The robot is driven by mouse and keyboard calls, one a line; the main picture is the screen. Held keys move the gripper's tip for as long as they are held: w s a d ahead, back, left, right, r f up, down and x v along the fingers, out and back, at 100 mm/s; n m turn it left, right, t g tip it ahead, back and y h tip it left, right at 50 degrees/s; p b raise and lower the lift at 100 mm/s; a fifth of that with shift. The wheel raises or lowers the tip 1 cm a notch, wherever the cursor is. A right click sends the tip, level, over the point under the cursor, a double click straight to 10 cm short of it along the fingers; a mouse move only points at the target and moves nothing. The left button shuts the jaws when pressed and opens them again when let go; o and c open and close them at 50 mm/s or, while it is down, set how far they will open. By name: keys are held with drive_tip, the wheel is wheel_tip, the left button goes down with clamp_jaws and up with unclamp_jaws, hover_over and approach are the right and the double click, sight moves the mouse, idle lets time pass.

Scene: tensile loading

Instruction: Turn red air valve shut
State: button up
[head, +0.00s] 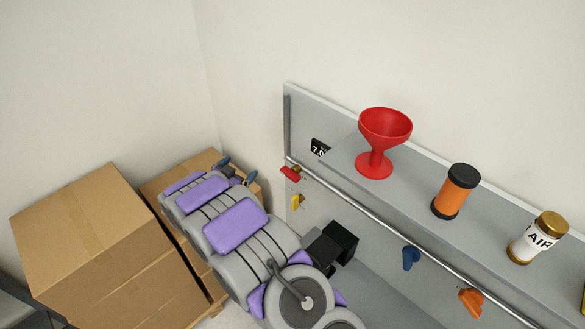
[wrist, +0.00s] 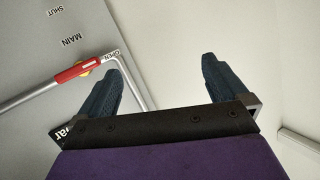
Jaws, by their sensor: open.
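The red air valve (head: 291,173) is a small red handle near the left end of the pipe on the grey panel. In the wrist view the red handle (wrist: 78,72) lies along the pipe, and its right end points to the OPEN label (wrist: 109,56). My gripper (head: 237,172) is open and empty, left of the valve in the head view. In the wrist view its dark fingers (wrist: 165,78) are apart; the left finger is nearest the handle, to its right.
A silver pipe (head: 384,238) runs along the panel. A yellow handle (head: 297,202), a blue one (head: 411,257) and an orange one (head: 471,301) sit lower. A shelf holds a red funnel (head: 384,140), an orange canister (head: 456,191) and an AIR jar (head: 538,238). Cardboard boxes (head: 95,235) stand left.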

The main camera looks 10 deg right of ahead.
sight(287, 175)
drive_tip(key=s+d+f+m+g+h+p, duration=0.25)
drive_tip(key=s+d+f+h, duration=0.2)
drive_tip(key=s+h, duration=0.35)
drive_tip(key=shift+y, duration=0.4)
drive_tip(key=x, duration=1.6)
drive_tip(key=shift+s+d+f, duration=0.15)
drive_tip(key=shift+s+d, duration=0.05)
drive_tip(key=shift+s, duration=0.1)
drive_tip(key=c, duration=0.8)
